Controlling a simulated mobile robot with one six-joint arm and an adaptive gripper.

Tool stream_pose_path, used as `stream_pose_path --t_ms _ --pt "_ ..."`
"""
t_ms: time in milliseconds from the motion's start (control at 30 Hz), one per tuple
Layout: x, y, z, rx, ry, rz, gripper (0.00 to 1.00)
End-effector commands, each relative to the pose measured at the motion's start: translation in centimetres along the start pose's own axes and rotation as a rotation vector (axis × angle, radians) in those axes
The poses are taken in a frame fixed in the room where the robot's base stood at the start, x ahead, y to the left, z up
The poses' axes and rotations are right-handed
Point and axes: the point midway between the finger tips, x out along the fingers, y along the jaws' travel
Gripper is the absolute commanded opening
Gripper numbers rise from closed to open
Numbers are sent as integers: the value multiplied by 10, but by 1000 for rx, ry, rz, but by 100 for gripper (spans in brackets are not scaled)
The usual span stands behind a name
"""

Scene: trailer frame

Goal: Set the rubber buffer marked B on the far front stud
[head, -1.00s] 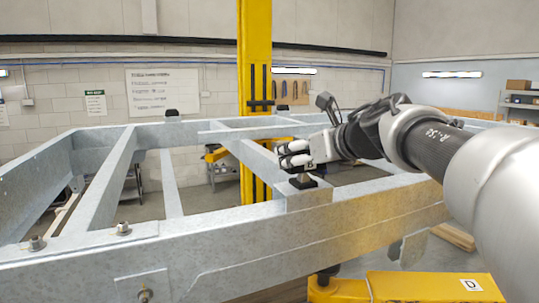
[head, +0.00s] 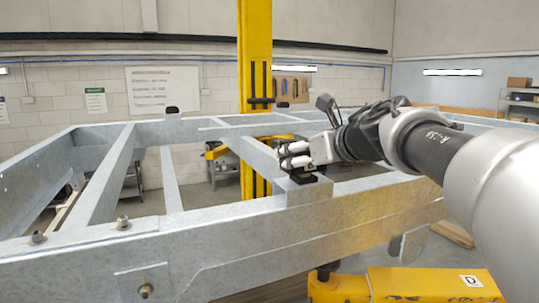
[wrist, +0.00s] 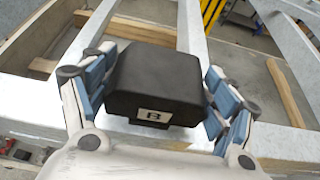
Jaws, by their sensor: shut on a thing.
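My gripper (head: 296,156) is shut on the black rubber buffer (wrist: 158,82), with a finger on each side of it. The white label with a B on the buffer faces the wrist camera. In the head view the buffer (head: 310,170) shows only in part below the fingers, low over the near rail of the grey trailer frame (head: 305,193). A black shape lies directly beneath the fingers at the rail. I cannot tell whether the buffer touches it or the rail. Any stud under the buffer is hidden. Two bare studs, (head: 122,221) and (head: 38,237), stand at the near left.
A black block (head: 172,110) sits on the far rail. A yellow post (head: 255,85) rises behind the frame, and a yellow stand marked D (head: 420,286) is below it at the front. Open gaps lie between the frame's beams.

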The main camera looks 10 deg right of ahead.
Motion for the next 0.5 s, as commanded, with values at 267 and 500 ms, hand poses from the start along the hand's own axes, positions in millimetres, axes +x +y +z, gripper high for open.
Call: stream_pose_path --t_ms 267,500 --pt "3 0 -8 1 -2 -1 42" --pt "6 0 -14 1 -3 -1 42"
